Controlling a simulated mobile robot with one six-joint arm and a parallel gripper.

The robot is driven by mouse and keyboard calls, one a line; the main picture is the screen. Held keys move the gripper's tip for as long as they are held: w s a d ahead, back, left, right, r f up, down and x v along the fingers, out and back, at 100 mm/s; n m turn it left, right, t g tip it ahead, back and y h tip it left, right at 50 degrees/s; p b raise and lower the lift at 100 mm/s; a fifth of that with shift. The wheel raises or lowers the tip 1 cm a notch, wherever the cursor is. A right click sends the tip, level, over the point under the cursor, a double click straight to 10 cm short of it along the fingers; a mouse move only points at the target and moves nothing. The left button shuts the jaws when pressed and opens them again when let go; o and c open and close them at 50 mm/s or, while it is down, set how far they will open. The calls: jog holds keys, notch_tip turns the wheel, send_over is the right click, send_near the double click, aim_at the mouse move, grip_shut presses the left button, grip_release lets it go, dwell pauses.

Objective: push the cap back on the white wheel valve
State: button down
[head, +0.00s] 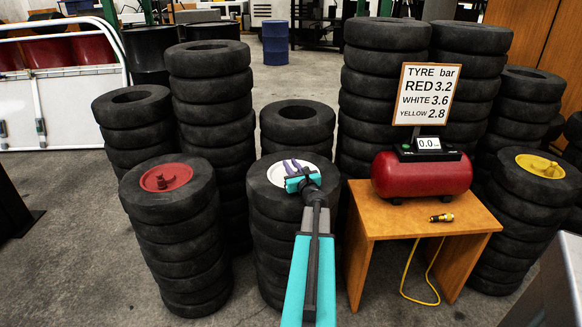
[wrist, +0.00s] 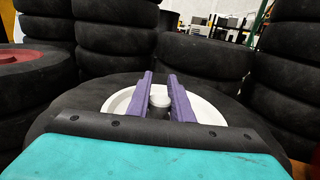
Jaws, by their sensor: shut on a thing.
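The white wheel (head: 273,178) lies flat in the top tyre of the middle stack; its rim also shows in the wrist view (wrist: 119,104). My gripper (head: 291,163) is over this wheel, its purple fingers pointing away from me. In the wrist view the fingers (wrist: 160,80) stand on both sides of a small pale grey cap (wrist: 159,99) and are shut on it. The cap is near the middle of the wheel. The valve under it is hidden, so I cannot tell whether the cap touches it.
A red wheel (head: 166,177) tops the left stack and a yellow wheel (head: 540,166) the right one. A wooden table (head: 400,229) holds a red air tank (head: 420,177), its 0.0 display and a brass-and-black inflator end (head: 441,217). Taller tyre stacks stand behind.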

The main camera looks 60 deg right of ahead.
jog(key=shift+f+b, duration=0.25)
jog(key=shift+b, duration=0.15)
dwell(0.6)
jog(key=shift+r+b, duration=0.3)
jog(key=shift+b, duration=0.1)
dwell(1.0)
jog(key=shift+f+b, duration=0.3)
jog(key=shift+b, duration=0.05)
dwell(0.7)
jog(key=shift+r+b, duration=0.3)
jog(key=shift+b, duration=0.05)
dwell(0.9)
jog(key=shift+f+b, duration=0.25)
jog(key=shift+b, duration=0.05)
dwell(0.8)
jog(key=shift+r, duration=0.2)
jog(key=c, duration=1.5)
grip_release()
jog(key=shift+s+a, duration=0.15)
jog(key=shift+s, duration=0.05)
jog(key=shift+b+v, duration=0.3)
jog(key=shift+v, duration=6.4)
